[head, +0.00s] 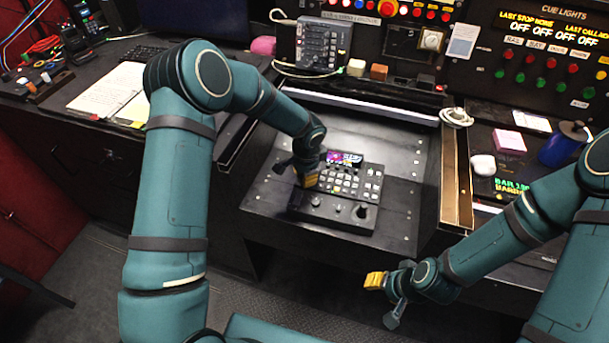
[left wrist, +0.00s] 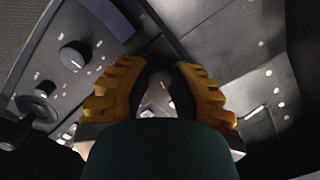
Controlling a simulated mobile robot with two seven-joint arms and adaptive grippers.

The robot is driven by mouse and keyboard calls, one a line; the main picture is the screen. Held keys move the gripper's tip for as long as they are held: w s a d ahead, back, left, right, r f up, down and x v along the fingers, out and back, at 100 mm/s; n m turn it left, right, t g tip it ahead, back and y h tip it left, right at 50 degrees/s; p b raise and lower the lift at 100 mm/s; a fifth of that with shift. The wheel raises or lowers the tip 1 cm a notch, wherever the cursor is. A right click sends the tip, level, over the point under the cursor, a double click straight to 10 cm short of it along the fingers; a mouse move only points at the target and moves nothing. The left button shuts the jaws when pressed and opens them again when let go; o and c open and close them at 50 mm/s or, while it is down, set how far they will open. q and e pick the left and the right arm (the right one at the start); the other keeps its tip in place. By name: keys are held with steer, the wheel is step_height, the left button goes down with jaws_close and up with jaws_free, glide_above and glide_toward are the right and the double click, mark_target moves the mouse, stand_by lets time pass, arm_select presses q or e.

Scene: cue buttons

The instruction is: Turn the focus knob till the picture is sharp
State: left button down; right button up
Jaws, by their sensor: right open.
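A black control panel (head: 331,212) lies on the sloping desk, with buttons and several knobs, among them a round knob (head: 360,212) near its front right. A small screen (head: 346,158) at the panel's back shows a purple and yellow picture, too small to judge its sharpness. My left gripper (head: 309,179) points down over the panel's left part. In the left wrist view its yellow fingers (left wrist: 160,72) stand apart with a small grey knob (left wrist: 158,82) between them; I cannot tell whether they touch it. Another knob (left wrist: 75,56) shows to the left. My right gripper (head: 383,300) is open and empty, away from the panel.
A grey button box (head: 322,46) stands behind the desk. A pink block (head: 509,140), a white rounded object (head: 483,165) and a blue mug (head: 560,147) are on the right. An open notebook (head: 108,92) lies on the left. The desk surface right of the panel is clear.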

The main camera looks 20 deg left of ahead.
arm_select(q)
steer(key=shift+m, duration=2.6)
steer(key=c, duration=0.8)
jaws_free()
